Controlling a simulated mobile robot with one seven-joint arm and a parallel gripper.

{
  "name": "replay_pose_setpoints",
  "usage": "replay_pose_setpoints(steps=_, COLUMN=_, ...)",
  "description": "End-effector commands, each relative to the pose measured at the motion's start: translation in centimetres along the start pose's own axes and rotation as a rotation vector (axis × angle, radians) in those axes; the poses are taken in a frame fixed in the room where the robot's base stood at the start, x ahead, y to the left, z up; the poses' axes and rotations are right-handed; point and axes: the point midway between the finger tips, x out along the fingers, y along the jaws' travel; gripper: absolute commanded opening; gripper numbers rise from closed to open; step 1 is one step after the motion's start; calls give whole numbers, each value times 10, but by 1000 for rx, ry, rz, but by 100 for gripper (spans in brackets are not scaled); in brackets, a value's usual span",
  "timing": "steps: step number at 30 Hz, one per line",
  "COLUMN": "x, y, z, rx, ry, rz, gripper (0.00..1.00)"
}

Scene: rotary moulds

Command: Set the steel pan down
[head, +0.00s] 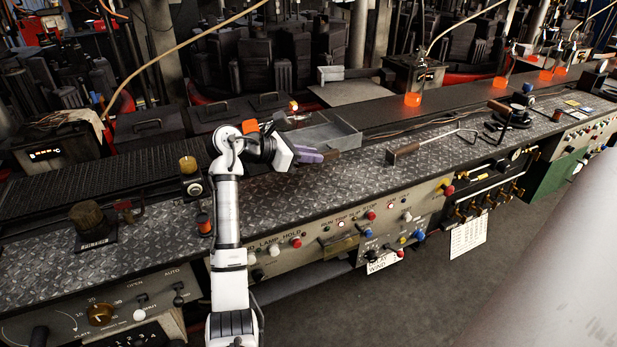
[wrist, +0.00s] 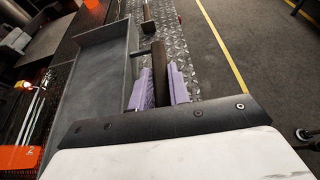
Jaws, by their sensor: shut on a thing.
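The steel pan (head: 338,131) is a grey, open, shallow box at the back edge of the diamond-plate deck, just beyond my gripper in the head view. In the wrist view the pan (wrist: 92,75) fills the left side, its inside bare. My gripper (head: 312,154) has lavender fingers; in the wrist view they (wrist: 160,82) stand on both sides of the pan's dark handle, shut on it. The pan looks roughly level. I cannot tell whether its underside touches the deck.
The diamond-plate deck (head: 360,175) is clear right of my gripper up to a wooden-handled rod (head: 440,142). A spool-like orange-and-black part (head: 204,223) and a dark knob (head: 88,218) stand to the left. Switches and coloured buttons line the front panel (head: 330,225).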

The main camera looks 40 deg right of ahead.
Motion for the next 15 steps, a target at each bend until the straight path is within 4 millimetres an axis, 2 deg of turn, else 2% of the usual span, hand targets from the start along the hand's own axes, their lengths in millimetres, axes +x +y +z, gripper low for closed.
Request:
replay_pose_setpoints(steps=4, x=9, y=0, z=-21, rx=2, ry=-4, rz=2, gripper=0)
replay_pose_setpoints(steps=11, x=15, y=0, z=-35, rx=4, ry=-4, rz=2, gripper=0)
replay_pose_setpoints(steps=15, x=21, y=0, z=-50, rx=1, ry=-3, rz=1, gripper=0)
